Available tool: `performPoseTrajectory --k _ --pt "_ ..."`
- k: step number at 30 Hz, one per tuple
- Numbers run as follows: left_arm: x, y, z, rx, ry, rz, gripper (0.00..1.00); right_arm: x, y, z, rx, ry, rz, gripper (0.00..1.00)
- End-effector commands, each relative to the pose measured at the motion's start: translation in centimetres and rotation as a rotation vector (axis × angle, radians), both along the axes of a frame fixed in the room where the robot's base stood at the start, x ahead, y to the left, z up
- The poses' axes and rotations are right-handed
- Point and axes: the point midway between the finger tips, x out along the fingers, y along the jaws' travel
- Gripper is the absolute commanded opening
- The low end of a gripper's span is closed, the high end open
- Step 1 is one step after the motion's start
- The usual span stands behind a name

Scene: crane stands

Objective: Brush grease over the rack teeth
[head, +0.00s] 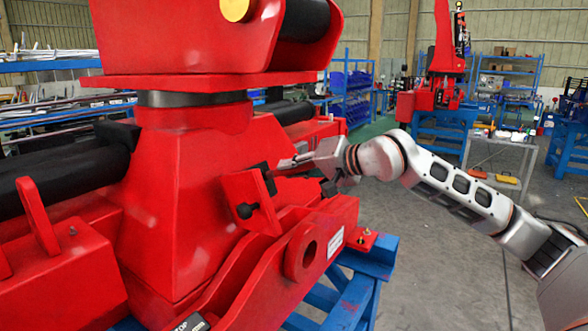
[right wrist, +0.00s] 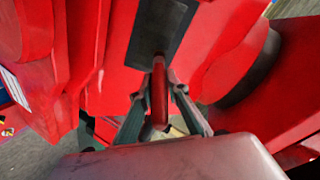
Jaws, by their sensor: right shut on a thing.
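My right gripper (head: 312,160) reaches in from the right to the side of the red crane base (head: 185,200). In the right wrist view its two fingers (right wrist: 159,92) are shut on a slim red handle (right wrist: 159,100), which I take to be the grease brush. The handle points at a dark rectangular panel (right wrist: 163,30) in the red body; its far end meets the panel in the picture, but I cannot tell whether it touches. Part of a dark opening (head: 263,175) shows in the head view behind a red plate. I cannot make out single rack teeth or grease. My left gripper is out of view.
A blue stand (head: 355,290) carries the crane. A grey table (head: 497,155) with tools stands at the back right.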

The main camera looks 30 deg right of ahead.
Motion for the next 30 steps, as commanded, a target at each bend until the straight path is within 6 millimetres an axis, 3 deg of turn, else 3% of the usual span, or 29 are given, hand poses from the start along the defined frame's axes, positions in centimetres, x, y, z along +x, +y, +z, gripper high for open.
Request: performPoseTrajectory --k 9,16,30 --pt "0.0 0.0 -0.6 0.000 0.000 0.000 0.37 -1.4 2.2 -0.1 -0.001 0.001 0.002 0.00" --pt "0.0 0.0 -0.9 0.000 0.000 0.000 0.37 -1.6 2.7 0.0 0.000 -0.002 0.000 0.00" --pt "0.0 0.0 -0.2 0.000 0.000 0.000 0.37 0.0 0.0 0.0 0.001 0.002 -0.002 0.00"
